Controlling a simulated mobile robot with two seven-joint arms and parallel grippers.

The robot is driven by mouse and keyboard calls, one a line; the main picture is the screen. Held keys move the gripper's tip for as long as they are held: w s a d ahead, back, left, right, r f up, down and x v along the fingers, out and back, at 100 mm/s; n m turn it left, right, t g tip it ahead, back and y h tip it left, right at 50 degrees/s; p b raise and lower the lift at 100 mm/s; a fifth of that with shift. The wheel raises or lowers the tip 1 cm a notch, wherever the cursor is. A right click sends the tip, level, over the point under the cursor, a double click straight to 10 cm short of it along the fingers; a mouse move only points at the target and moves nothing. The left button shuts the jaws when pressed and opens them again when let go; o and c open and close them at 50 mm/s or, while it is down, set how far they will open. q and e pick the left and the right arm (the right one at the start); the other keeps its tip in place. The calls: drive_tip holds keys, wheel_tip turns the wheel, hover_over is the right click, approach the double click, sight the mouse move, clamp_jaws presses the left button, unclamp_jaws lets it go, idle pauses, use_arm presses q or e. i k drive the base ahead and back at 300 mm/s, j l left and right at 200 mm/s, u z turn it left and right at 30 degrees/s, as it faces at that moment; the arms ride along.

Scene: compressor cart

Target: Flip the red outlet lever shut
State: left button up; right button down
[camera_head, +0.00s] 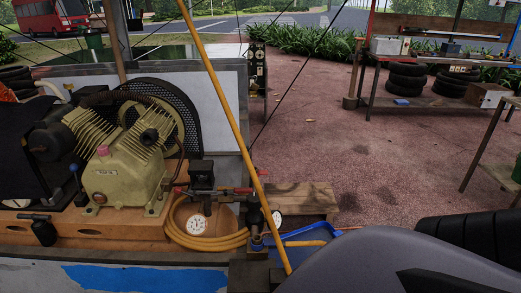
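A small red part (243,190), apparently the red outlet lever, shows on the dark fittings right of the compressor (125,170). It is too small to tell how it is turned. A second red bit (178,191) lies left of the fittings. A white-faced gauge (197,224) stands below them, and another gauge (277,219) is partly visible to the right. Neither of my grippers is in view.
A yellow hose (205,245) coils around the gauge on the wooden base. A slanted yellow pole (229,115) passes in front of the fittings. A blue frame-like part (290,236) lies to the right. A large grey rounded shape (400,262) fills the lower right.

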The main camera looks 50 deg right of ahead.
sight(236, 190)
drive_tip(key=k+l, duration=0.1)
drive_tip(key=l, duration=0.7)
drive_tip(key=k+l, duration=0.15)
drive_tip(key=l, duration=0.25)
